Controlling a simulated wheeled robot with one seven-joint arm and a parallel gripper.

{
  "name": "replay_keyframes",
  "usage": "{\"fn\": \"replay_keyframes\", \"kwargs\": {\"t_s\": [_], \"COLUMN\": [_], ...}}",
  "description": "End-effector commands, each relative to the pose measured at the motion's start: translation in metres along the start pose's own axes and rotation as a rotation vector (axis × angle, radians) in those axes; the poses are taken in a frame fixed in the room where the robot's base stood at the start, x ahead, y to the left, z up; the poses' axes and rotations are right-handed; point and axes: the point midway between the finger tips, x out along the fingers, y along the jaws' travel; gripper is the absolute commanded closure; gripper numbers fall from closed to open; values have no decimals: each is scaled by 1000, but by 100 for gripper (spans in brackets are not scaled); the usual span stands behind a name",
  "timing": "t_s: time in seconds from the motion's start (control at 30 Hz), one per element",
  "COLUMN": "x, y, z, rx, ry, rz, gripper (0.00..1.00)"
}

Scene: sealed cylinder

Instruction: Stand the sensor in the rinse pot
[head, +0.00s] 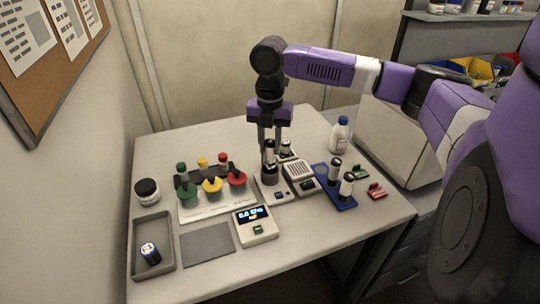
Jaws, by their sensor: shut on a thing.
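My gripper (269,146) points straight down near the middle of the table. It is shut on a small grey and dark cylinder (269,157), which seems to be the sensor. The cylinder is upright, directly over or in a dark round holder (269,176) on a pale base. I cannot tell whether its lower end is inside the holder or just above it. No pot is clearly marked as the rinse pot. Green (189,194), yellow (213,186) and red (237,179) pots stand to the left on a white board.
A pale cylinder (286,148) stands close behind my gripper, and a grey slotted unit (299,176) to its right. A blue rack (343,203) holds two cylinders. A display unit (256,226), grey mat (208,244) and tray (137,265) are in front. A white bottle (340,137) stands back right.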

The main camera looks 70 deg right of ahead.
Motion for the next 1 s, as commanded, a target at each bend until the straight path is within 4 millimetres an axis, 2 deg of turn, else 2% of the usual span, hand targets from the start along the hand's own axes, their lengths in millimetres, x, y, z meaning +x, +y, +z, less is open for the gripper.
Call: {"fn": "replay_keyframes", "kwargs": {"t_s": [0.17, 0.4, 0.77, 0.8, 0.9, 1.0], "x": [12, 43, 47, 47, 47, 47], "y": [0, 0, 0, 0, 0, 0], "z": [0, 0, 0, 0, 0, 0], "rx": [0, 1, 1, 0, 0, 0], "ry": [0, -1, 0, 0, 0, 0], "rz": [-1, -1, 0, 0, 0, 0], "gripper": [100, 100, 100, 68, 50, 50]}}
